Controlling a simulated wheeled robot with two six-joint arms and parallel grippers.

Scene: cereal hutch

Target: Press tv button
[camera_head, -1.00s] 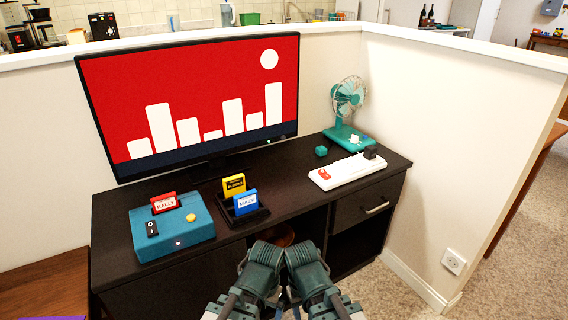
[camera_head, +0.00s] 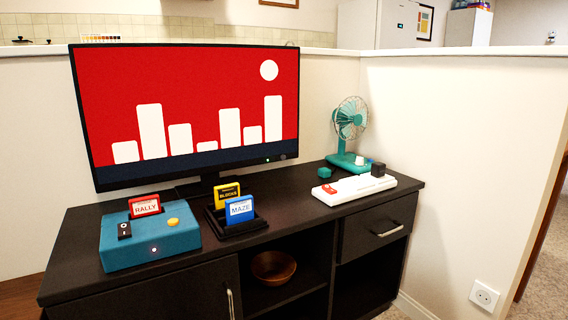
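The TV (camera_head: 190,105) stands at the back of the dark desk, its screen lit with a red picture of white bars and a white circle. Neither of my grippers shows in the view now.
The dark desk (camera_head: 290,216) also bears a holder with yellow BLOCKS (camera_head: 227,194) and blue MAZE (camera_head: 240,210) cartridges, a white power strip (camera_head: 352,190) and a teal fan (camera_head: 350,120). A wooden bowl (camera_head: 273,267) sits on an open shelf below. Partition walls enclose the desk.

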